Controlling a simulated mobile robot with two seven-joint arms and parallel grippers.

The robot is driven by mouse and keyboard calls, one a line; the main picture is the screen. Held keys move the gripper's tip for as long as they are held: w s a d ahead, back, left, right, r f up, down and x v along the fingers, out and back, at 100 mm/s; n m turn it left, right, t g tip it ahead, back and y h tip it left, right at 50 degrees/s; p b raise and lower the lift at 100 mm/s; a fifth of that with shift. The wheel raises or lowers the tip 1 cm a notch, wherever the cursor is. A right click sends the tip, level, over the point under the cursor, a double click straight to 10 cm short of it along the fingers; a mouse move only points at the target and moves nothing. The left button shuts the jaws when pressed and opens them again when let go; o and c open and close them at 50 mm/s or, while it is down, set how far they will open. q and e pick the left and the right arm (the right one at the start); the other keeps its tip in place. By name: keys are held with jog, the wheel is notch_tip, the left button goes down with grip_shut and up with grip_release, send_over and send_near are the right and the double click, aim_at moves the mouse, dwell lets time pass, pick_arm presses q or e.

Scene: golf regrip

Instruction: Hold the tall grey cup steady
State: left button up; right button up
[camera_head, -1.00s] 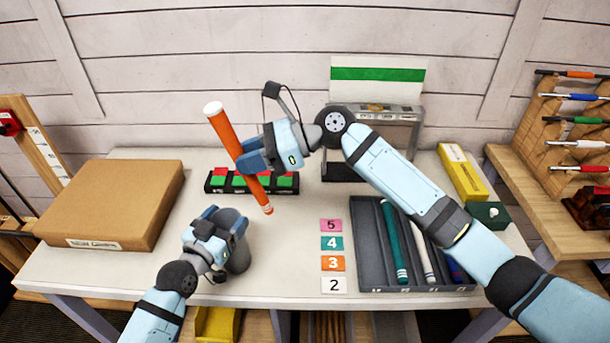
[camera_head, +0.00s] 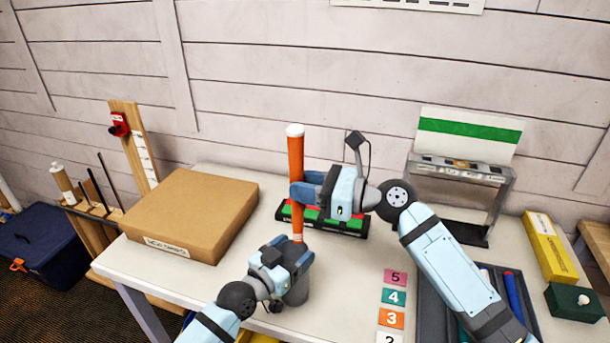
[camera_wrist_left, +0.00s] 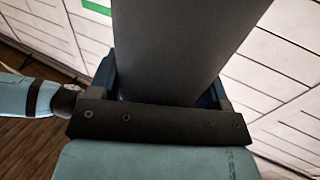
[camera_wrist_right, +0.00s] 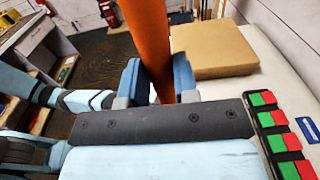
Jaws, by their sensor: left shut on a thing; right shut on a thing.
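The tall grey cup (camera_head: 297,290) stands on the table, mostly hidden behind my left gripper (camera_head: 290,262). My left gripper is shut on it; the cup's grey wall (camera_wrist_left: 185,45) fills the middle of the left wrist view between the fingers. My right gripper (camera_head: 300,188) is shut on an orange grip (camera_head: 296,155) with a white cap, held upright above the cup. The orange grip also shows between the fingers in the right wrist view (camera_wrist_right: 150,40). Its lower end is at or just above the cup's mouth; I cannot tell whether it is inside.
A cardboard box (camera_head: 190,215) lies at the left of the table. A black tray with red and green blocks (camera_head: 345,225) sits behind the grip. Numbered cards (camera_head: 393,297) and a dark tray (camera_head: 432,290) are at the right, with a metal stand (camera_head: 500,200) behind.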

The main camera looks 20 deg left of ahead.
notch_tip(320, 180, down, 12)
jog(key=shift+f, duration=0.25)
dwell(1.0)
jog(key=o, duration=1)
jog(key=d, duration=1.2)
jog(key=shift+s+r, duration=0.1)
jog(key=shift+s, duration=0.15)
